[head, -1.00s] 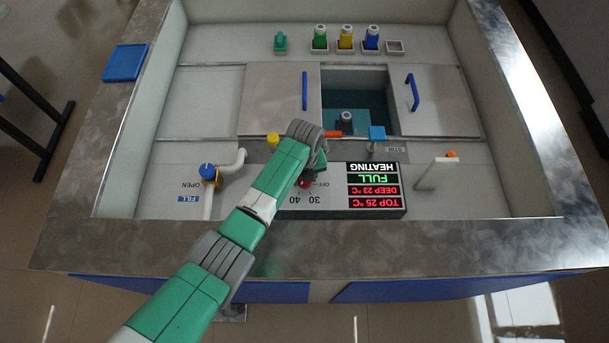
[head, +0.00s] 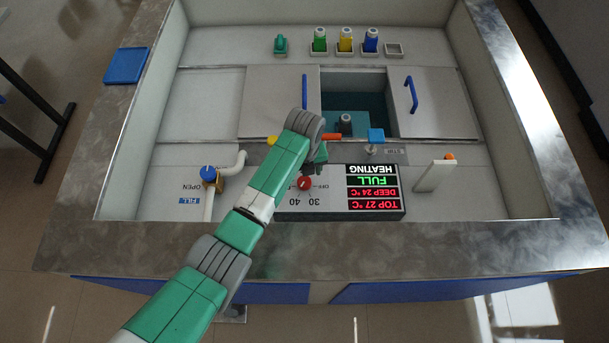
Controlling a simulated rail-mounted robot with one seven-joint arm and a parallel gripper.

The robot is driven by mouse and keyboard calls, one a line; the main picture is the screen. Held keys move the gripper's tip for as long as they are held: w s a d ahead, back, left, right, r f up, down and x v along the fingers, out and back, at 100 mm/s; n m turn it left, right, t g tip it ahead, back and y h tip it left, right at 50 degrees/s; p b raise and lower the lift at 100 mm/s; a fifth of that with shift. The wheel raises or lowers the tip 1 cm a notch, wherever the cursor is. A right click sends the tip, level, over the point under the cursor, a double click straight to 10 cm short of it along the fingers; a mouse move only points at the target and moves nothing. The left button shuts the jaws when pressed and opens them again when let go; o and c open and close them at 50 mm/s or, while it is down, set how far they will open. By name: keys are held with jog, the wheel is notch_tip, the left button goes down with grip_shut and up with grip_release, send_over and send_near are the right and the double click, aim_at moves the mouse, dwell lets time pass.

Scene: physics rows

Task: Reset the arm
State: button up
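My arm reaches up from the bottom left over the front of the station. My gripper (head: 319,158) is mostly hidden behind the grey wrist joint; only a small dark green part shows beside it. Its fingers cannot be made out. The red dial knob (head: 304,183) is in plain view just below the gripper, with a gap between them. The display panel (head: 374,188) right of the knob reads TOP 27 °C, DEEP 24 °C, FULL and HEATING.
An open hatch (head: 375,92) over a dark tank holds a grey-capped bottle (head: 346,122). Green, yellow and blue bottles (head: 371,40) stand at the back.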

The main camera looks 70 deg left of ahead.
jog(key=shift+r, duration=1.45)
